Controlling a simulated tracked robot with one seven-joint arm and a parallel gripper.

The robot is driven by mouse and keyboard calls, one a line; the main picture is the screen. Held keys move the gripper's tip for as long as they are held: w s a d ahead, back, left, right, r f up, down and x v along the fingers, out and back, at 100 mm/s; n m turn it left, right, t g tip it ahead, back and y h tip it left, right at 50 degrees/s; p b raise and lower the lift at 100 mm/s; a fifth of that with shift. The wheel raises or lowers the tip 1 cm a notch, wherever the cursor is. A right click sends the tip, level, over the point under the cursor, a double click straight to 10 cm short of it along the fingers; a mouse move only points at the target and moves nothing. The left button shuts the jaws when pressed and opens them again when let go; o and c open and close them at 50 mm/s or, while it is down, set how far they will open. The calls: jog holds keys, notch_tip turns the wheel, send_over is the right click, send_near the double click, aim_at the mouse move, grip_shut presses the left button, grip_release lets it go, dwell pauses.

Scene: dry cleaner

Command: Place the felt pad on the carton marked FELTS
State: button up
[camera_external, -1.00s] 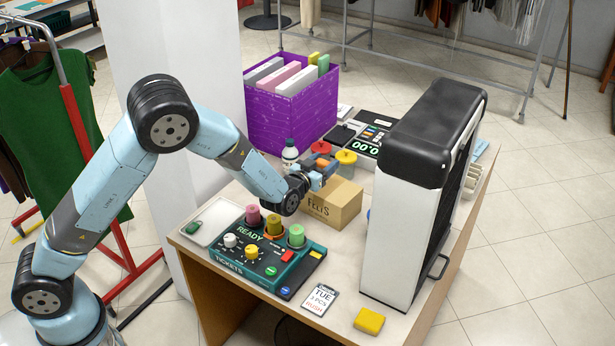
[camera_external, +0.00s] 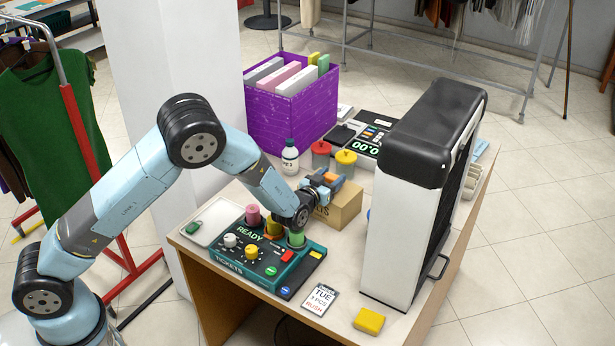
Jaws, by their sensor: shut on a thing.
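The carton marked FELTS (camera_external: 347,208) is a small tan box on the counter, left of the black-and-white machine. My gripper (camera_external: 329,182) is over the carton's left part and hides much of its front and most of its lettering. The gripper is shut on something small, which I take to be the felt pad. Its shape is too small and too covered to make out; orange and blue patches show around the fingertips. I cannot tell whether it touches the carton.
The green ticket panel (camera_external: 263,262) with coloured knobs and cups is below my wrist. A white bottle (camera_external: 290,160), a red-lidded jar (camera_external: 321,154) and a yellow-lidded jar (camera_external: 346,163) stand behind. The tall machine (camera_external: 410,200) blocks the right. A yellow sponge (camera_external: 369,320) lies in front.

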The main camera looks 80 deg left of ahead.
jog(key=o, duration=1.1)
jog(key=shift+c, duration=0.2)
